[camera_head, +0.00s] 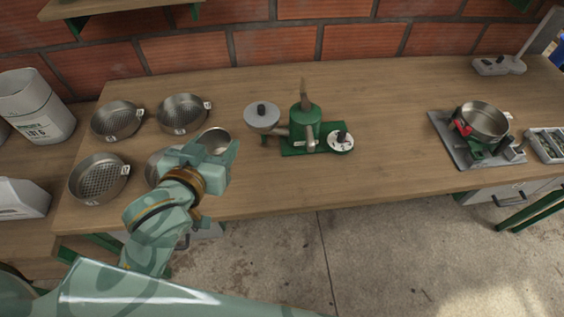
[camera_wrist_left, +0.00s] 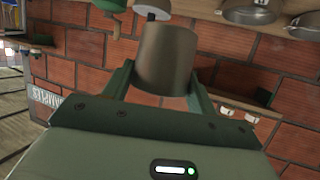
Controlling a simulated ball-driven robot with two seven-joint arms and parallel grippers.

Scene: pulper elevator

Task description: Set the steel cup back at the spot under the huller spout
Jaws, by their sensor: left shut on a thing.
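The steel cup (camera_head: 214,140) is between the fingers of my left gripper (camera_head: 209,151), which is shut on it. In the left wrist view the cup (camera_wrist_left: 165,60) sits between the two green fingers and looks slightly tilted in the picture. The green huller (camera_head: 305,124) stands on the bench to the right of the cup, apart from it. A metal spout-like part (camera_head: 310,143) is on its front, above the green base. The spot under it shows no cup. My right gripper is not in view.
Several round sieves (camera_head: 117,121) stand left of the cup, one partly hidden behind my gripper. The bench (camera_head: 385,125) between is clear.

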